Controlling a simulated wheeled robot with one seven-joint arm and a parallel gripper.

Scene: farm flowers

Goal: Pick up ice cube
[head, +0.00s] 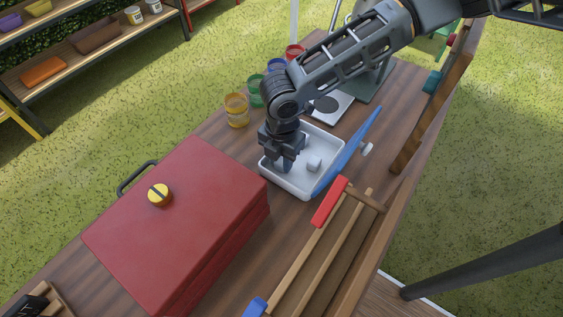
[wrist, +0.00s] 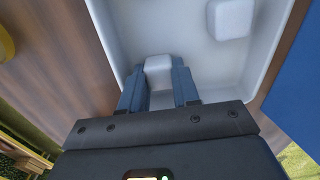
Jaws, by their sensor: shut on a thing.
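A white ice cube (wrist: 158,72) sits between the two fingers of my gripper (wrist: 158,85) in the wrist view. The fingers are shut on it, inside the white tray (wrist: 120,30). A second pale cube (wrist: 230,18) lies apart in the same tray, farther right. In the head view, my gripper (head: 283,165) points down into the left part of the tray (head: 305,188), and the second cube (head: 314,164) shows to its right. The held cube is hidden by my gripper in the head view.
A blue lid-like panel (head: 347,155) stands tilted along the tray's right side. A large red toolbox (head: 190,225) is at the left, with a yellow-black round thing (head: 159,195) on top. Coloured jars (head: 237,111) stand behind.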

